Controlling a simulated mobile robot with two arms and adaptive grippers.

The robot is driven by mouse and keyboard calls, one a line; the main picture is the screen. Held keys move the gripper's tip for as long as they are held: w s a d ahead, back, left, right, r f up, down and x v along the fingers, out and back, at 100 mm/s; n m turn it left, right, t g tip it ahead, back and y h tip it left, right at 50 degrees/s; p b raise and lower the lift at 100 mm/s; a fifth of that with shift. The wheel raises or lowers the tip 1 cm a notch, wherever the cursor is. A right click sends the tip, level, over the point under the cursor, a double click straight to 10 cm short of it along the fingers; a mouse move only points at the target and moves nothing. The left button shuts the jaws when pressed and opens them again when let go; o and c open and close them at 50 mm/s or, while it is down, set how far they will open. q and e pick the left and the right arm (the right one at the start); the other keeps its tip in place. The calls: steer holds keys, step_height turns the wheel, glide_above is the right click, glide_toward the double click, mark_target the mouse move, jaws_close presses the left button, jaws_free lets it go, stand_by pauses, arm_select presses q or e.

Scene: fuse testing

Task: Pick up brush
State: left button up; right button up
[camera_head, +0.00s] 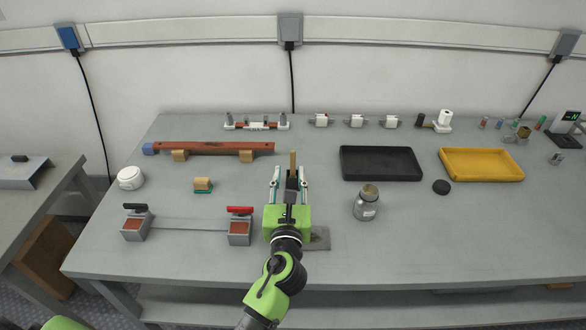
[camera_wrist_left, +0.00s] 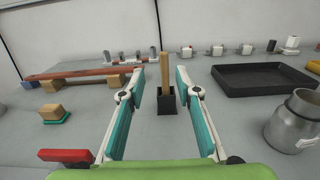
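An upright wooden handle, apparently the brush (camera_head: 293,160), stands in a small black holder (camera_wrist_left: 167,103); the brush's lower end is hidden in it. It also shows near the middle of the left wrist view (camera_wrist_left: 164,66). My left gripper (camera_head: 289,174) is open and empty, pointing at the brush from the near side. In the left wrist view the handle and holder appear between the two teal-padded fingers, with a gap on both sides. How far the fingertips are from the handle is hard to tell. My right gripper is not in view.
A metal jar (camera_head: 366,205) stands right of the gripper, with a black tray (camera_head: 381,176) behind it and a yellow tray (camera_head: 481,178) farther right. A wooden block on a green base (camera_head: 203,191) and a red-handled clamp (camera_head: 240,228) lie left. A long brown bar (camera_head: 215,147) lies behind.

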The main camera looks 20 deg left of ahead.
mark_target(293, 157)
arm_select(q)
steer(key=x, duration=0.3)
steer(key=b+x, duration=0.1)
steer(key=x, duration=0.1)
steer(key=b+x, duration=0.1)
steer(key=x, duration=0.2)
steer(key=shift+w+d+f, duration=0.15)
steer(key=shift+w+d, duration=0.15)
steer(key=shift+w, duration=0.1)
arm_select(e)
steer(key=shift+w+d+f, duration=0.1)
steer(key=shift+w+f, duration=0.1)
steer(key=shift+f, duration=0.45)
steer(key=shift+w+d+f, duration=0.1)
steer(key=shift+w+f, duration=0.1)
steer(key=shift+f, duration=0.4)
arm_select(q)
jaws_close()
